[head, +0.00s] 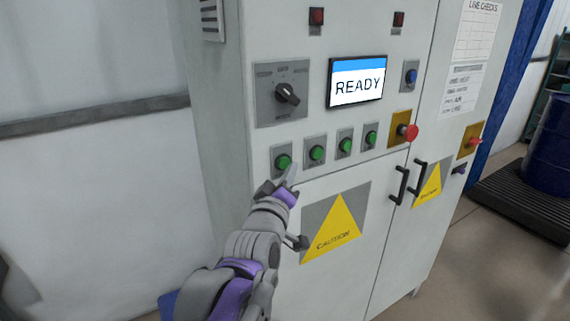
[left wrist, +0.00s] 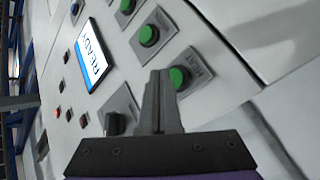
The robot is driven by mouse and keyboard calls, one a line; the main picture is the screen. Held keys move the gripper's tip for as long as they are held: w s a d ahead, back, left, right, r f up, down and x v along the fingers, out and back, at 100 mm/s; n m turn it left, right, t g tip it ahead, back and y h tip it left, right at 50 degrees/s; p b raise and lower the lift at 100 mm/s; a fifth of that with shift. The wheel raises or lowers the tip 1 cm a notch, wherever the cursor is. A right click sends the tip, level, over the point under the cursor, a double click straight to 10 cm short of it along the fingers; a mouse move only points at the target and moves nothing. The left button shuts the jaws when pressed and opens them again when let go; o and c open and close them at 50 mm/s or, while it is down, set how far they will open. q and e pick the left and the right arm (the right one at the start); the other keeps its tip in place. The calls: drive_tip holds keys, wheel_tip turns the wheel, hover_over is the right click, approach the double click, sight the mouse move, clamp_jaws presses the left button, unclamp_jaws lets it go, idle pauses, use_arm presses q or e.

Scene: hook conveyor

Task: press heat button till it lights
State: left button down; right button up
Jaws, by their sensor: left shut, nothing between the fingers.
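A row of green push buttons runs across the grey control cabinet (head: 232,60). The leftmost green button (head: 283,161) is closest to my left gripper (head: 292,171). My right gripper is not in view.
A screen (head: 357,82) reads READY. A black rotary knob (head: 288,94) sits above the buttons. A red emergency knob (head: 408,132), a blue button (head: 411,76) and black door handles (head: 400,185) are to the right. A yellow caution sign (head: 337,222) is below.

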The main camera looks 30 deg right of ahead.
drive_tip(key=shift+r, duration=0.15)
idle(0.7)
use_arm(q)
drive_tip(key=shift+w+p, duration=0.5)
drive_tip(key=shift+p, duration=0.2)
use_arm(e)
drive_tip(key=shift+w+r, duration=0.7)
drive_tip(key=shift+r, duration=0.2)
use_arm(q)
drive_tip(key=shift+s, duration=0.1)
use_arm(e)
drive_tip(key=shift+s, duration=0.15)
